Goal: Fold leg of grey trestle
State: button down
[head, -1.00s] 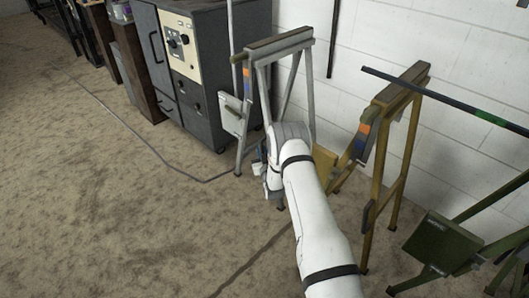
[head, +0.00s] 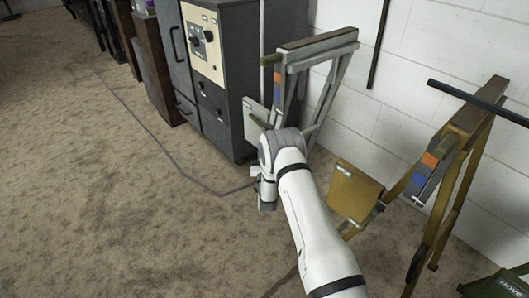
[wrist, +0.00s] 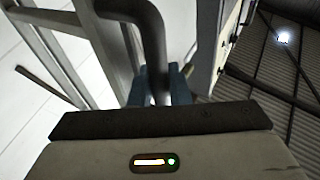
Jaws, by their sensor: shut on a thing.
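The grey trestle (head: 322,44) stands against the white wall, left of the yellow-brown one. Its top beam carries an orange and blue mark at the near end. A pale plate (head: 257,112) sits low on its left side. My arm hides the lower legs in the head view. My gripper (head: 266,192) is low in front of the trestle. In the wrist view my gripper (wrist: 168,88) has its blue fingers shut around a dark grey bent bar (wrist: 151,40). Pale grey trestle members (wrist: 110,50) show beside the bar. Where the bar joins the leg is not clear.
A dark grey cabinet (head: 228,85) stands close on the left. A yellow-brown trestle (head: 460,140) with a plate (head: 352,190) stands at the right. A cable (head: 180,160) lies on the otherwise open floor at left.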

jog(key=c, duration=1.7)
grip_release()
jog(key=shift+w+a+r, duration=0.1)
jog(key=shift+w+a, duration=0.05)
jog(key=shift+w, duration=0.1)
jog(key=p+v, duration=0.2)
jog(key=v, duration=0.6)
jog(key=shift+p, duration=0.35)
